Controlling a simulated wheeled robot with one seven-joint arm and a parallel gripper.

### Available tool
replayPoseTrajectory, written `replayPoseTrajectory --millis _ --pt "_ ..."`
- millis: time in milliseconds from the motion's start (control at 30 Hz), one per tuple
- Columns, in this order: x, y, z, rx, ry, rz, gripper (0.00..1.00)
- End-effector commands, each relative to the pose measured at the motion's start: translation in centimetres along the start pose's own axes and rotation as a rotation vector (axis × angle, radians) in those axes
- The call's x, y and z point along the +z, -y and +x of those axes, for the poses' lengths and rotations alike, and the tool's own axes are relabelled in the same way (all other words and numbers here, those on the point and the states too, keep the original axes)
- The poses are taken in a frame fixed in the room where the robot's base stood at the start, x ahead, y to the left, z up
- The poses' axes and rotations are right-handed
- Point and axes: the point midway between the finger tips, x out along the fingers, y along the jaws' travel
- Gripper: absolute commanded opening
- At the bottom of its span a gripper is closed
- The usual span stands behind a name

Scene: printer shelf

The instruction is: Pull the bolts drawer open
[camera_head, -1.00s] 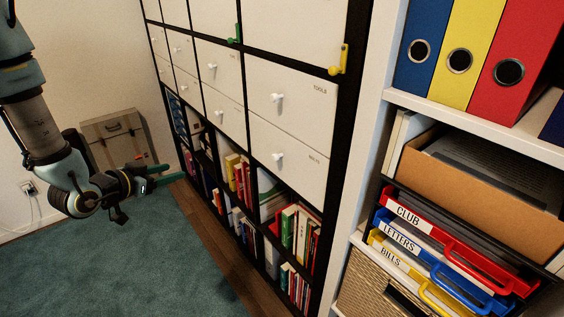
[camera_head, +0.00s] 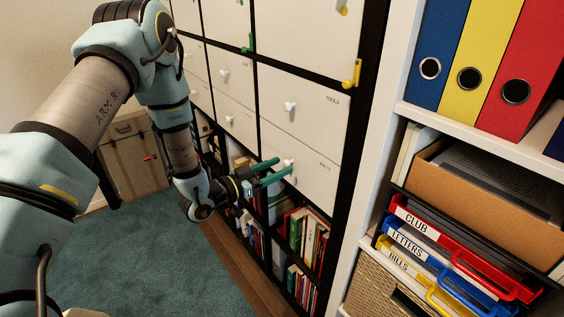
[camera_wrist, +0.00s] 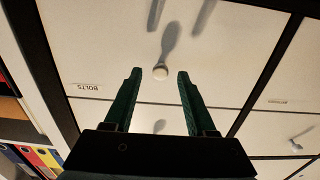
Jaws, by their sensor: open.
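The bolts drawer (camera_head: 312,182) is a white front with a small BOLTS label, in the lower row of the cabinet, flush with its neighbours. Its white knob (camera_head: 289,162) is near the middle of the front. My gripper (camera_head: 285,167) is open, its two green fingers pointing at this drawer. In the wrist view, which is upside down, the knob (camera_wrist: 160,73) lies between the open fingertips (camera_wrist: 159,73), with a gap on each side. The BOLTS label (camera_wrist: 87,87) is to the left there. I cannot tell how deep the fingers reach.
The tools drawer (camera_head: 310,100) is directly above, with its own white knob (camera_head: 290,106). Open cubbies with books (camera_head: 305,230) lie below. A white shelf at the right holds binders (camera_head: 468,75) and coloured trays (camera_head: 455,260). Teal carpet (camera_head: 185,270) is clear at the left.

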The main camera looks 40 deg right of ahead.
Motion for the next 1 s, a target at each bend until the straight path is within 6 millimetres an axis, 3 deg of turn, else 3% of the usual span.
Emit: replayPoseTrajectory --millis 200,500,1000 --pt "0.0 0.0 1.7 0.0 0.001 -0.002 0.56" --pt "0.1 0.0 1.8 -0.001 0.001 -0.002 0.55" --pt "0.1 0.0 1.8 -0.001 0.001 -0.001 0.0"
